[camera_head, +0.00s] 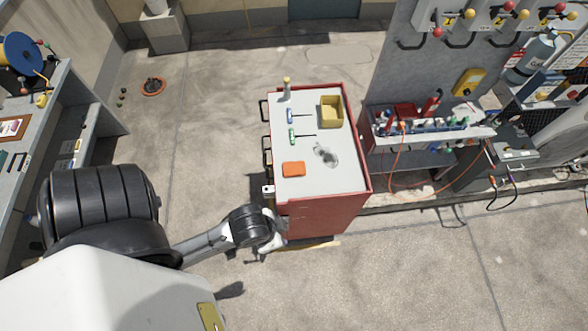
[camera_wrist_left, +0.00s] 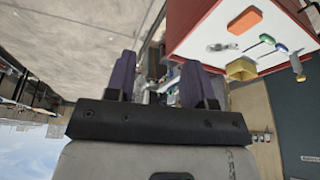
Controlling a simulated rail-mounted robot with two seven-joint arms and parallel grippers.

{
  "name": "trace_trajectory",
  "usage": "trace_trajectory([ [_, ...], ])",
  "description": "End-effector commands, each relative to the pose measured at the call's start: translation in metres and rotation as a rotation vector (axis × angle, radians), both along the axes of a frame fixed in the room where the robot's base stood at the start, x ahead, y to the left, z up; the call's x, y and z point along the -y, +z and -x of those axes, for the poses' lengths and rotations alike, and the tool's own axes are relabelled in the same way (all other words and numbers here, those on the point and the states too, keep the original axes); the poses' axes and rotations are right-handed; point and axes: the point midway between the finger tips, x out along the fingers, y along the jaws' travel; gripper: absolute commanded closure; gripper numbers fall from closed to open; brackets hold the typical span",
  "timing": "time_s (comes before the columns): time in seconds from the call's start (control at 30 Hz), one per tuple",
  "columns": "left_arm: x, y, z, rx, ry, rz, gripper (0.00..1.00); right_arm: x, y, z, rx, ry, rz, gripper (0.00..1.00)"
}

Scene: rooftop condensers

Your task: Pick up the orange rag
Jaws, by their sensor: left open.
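The orange rag (camera_head: 293,169) lies flat, as a small folded rectangle, on the white top of the red cart (camera_head: 320,215), near its front left part. It also shows in the left wrist view (camera_wrist_left: 245,20) at the upper right. My left gripper (camera_head: 272,242) is beside the cart's near left corner, apart from the rag. In the left wrist view its two purple fingers (camera_wrist_left: 160,78) stand apart with nothing held between them. The fingertips are hard to make out in the head view. My right gripper is not in view.
On the cart top are a yellow bin (camera_head: 331,111), a blue T-handle tool (camera_head: 290,116), a green one (camera_head: 292,136), a bottle (camera_head: 287,88) and a crumpled grey item (camera_head: 326,155). Handles project from the cart's left side. A cluttered shelf (camera_head: 440,128) stands right. Floor left is mostly clear.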

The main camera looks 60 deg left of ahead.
Motion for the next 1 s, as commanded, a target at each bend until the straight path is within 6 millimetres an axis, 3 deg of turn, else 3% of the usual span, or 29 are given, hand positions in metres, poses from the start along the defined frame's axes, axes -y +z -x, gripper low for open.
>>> trace_trajectory([
  [0.07,0.000,0.000,0.000,0.000,0.000,0.000,0.44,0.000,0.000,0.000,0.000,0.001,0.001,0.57],
  [0.5,-0.003,0.000,0.000,0.000,-0.007,-0.011,0.01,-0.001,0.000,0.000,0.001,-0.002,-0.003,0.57],
  [0.77,-0.002,-0.002,-0.002,0.004,-0.006,-0.008,0.00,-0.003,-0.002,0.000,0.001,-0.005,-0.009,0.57],
  [0.87,-0.002,-0.008,-0.018,0.044,-0.005,-0.008,0.00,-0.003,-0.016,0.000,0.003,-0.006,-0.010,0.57],
  [1.0,-0.009,-0.018,-0.069,0.176,-0.016,-0.031,0.00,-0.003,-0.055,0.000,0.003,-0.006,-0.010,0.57],
])
